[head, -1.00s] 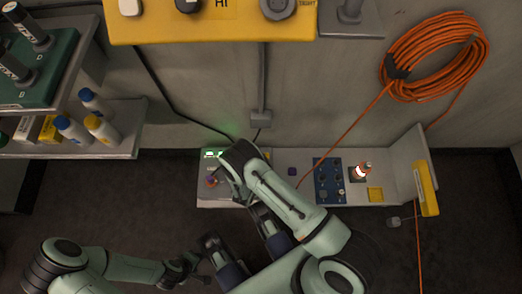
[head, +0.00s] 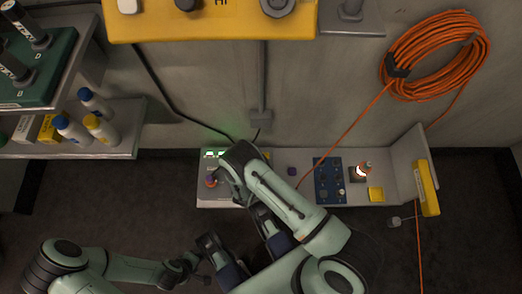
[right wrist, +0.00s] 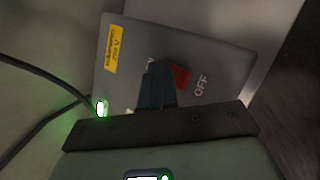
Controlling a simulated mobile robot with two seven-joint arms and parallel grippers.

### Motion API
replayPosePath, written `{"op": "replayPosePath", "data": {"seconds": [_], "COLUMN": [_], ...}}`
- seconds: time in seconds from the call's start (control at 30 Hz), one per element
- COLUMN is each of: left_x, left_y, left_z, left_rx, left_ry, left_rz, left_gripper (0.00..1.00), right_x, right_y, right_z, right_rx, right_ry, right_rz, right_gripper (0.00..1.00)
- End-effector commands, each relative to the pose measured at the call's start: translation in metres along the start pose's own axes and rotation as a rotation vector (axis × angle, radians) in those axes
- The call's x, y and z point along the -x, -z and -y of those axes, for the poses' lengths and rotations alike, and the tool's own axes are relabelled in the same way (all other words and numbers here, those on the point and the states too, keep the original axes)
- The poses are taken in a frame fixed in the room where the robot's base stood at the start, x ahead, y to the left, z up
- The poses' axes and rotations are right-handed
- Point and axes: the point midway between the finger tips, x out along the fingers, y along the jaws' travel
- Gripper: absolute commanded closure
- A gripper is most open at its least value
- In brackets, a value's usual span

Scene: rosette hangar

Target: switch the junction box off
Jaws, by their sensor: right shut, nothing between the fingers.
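The junction box (right wrist: 215,60) fills the middle of the right wrist view, a grey plate with a yellow warning label (right wrist: 113,48) and OFF lettering. A green lamp (right wrist: 101,108) is lit at its left edge. A red switch part (right wrist: 181,77) shows just right of my right gripper's dark fingers (right wrist: 158,85). The fingers are shut and empty; they hide part of the switch and lettering, and I cannot tell whether they touch it. In the head view my right wrist covers most of that spot. My left gripper (head: 196,268) is low and away from the box; its jaws are unclear.
A grey bench (head: 300,190) holds a blue switch panel (head: 329,181), a lit orange lamp (head: 361,172) and a yellow block (head: 376,194). An orange cable coil (head: 436,56) hangs on the wall. Bottles stand on the left shelf (head: 110,148). A yellow panel (head: 215,25) overhangs at the top.

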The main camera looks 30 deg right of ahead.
Motion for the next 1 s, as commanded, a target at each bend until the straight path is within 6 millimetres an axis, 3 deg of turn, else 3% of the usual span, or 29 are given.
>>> {"op": "replayPosePath", "data": {"seconds": [1.0], "left_x": [-0.0052], "left_y": [0.0011], "left_z": [0.0005], "left_rx": [0.000], "left_ry": [0.000], "left_rz": [0.000], "left_gripper": [0.57], "right_x": [-0.0100], "right_y": [0.0061], "right_z": [0.0072], "right_rx": [0.001], "right_ry": [0.005], "right_rz": [-0.006], "right_gripper": [1.00]}}
